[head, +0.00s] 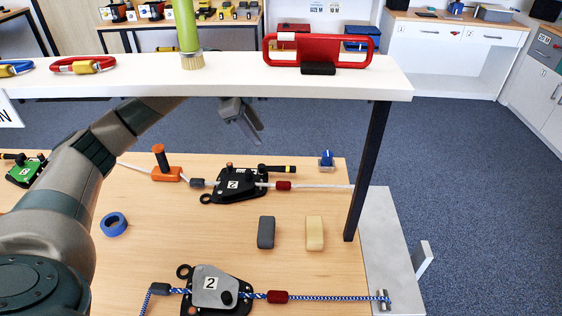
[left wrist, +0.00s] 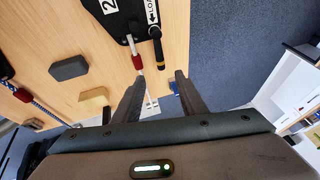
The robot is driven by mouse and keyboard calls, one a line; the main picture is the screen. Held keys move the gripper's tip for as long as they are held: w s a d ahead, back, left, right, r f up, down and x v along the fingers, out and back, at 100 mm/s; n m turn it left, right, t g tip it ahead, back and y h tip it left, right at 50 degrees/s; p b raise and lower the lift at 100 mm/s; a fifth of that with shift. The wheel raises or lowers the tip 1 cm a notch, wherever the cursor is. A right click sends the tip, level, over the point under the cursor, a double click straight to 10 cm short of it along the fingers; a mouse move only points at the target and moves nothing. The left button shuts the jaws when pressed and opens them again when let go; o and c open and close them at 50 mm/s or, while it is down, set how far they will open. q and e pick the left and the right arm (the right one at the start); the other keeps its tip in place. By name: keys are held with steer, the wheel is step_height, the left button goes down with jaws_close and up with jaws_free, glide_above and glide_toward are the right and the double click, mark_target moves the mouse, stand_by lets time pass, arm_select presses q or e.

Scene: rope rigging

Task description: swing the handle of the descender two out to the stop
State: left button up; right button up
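A black descender marked 2 (head: 228,187) lies on the wooden table on a white rope. Its handle (head: 278,168), black with a yellow band, points right, beside the rope. In the left wrist view the descender's black plate (left wrist: 122,22) is cut off at the top, and the handle (left wrist: 157,50) points down toward my fingers. My left gripper (head: 252,128) is above the table's far edge, partly hidden by the white shelf. In the left wrist view its fingers (left wrist: 158,92) are apart and empty, short of the handle's end. My right gripper is not in view.
A white shelf (head: 225,77) on a dark post (head: 368,170) crosses above the table. Grey (head: 266,232) and tan (head: 314,233) blocks and blue tape (head: 114,224) lie nearby.

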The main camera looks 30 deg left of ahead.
mark_target(281, 167)
arm_select(q)
steer(key=shift+s, duration=0.1)
